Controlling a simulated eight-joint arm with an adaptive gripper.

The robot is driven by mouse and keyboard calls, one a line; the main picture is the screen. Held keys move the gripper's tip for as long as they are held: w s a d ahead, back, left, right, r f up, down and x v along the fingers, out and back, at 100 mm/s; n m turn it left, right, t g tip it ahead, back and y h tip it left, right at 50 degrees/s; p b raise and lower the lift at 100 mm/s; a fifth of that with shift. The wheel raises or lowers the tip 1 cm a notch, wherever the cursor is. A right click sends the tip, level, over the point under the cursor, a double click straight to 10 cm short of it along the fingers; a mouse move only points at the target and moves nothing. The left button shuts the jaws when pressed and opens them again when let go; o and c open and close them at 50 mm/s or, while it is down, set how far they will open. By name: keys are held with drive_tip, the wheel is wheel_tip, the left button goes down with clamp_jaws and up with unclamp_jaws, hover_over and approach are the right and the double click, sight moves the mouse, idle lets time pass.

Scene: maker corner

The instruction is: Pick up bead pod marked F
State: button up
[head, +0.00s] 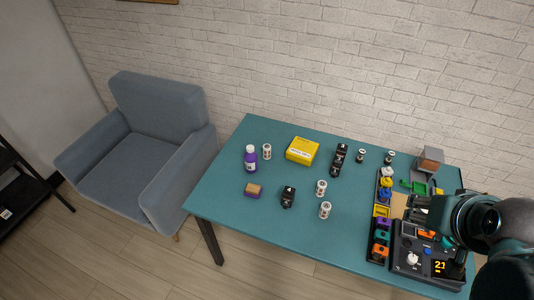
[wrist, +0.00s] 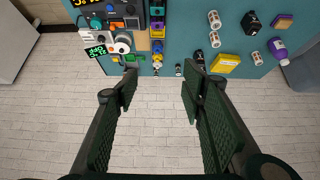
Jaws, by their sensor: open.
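Several small white-and-dark cylinders stand on the teal table; one is near its front middle (head: 325,210), one just behind that (head: 321,187), one beside the purple bottle (head: 267,151), and two toward the back (head: 361,155) (head: 389,157). They also show in the wrist view (wrist: 215,39). Their markings are too small to read, so I cannot tell which thing is the bead pod marked F. My gripper is at the right of the head view (head: 418,212), over the table's right end. In the wrist view my gripper (wrist: 160,77) is open, with nothing between its fingers.
A rack of coloured blocks (head: 382,210) and a console with a lit display (head: 410,258) stand at right. The front left tabletop is clear.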

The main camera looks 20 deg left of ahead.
idle(0.3)
drive_tip(key=w+a+r+n+g, duration=0.3)
drive_tip(key=w+a+n, duration=0.5)
drive_tip(key=w, duration=0.8)
drive_tip(key=w+a+f+n, duration=0.1)
drive_tip(key=w+a+n, duration=0.2)
drive_tip(key=w+a, duration=0.55)
drive_tip(key=n+g+h, duration=0.1)
drive_tip(key=n+g, duration=0.2)
drive_tip(key=n, duration=1.2)
hover_over(266, 147)
wheel_tip(266, 147, down, 34)
drive_tip(key=shift+s+r+b, duration=0.15)
drive_tip(key=shift+r+b, duration=0.05)
drive_tip(key=shift+b, duration=0.2)
drive_tip(key=shift+s+a+f+n, duration=0.1)
drive_tip(key=shift+a+f+n, duration=0.2)
drive_tip(key=shift+f, duration=0.1)
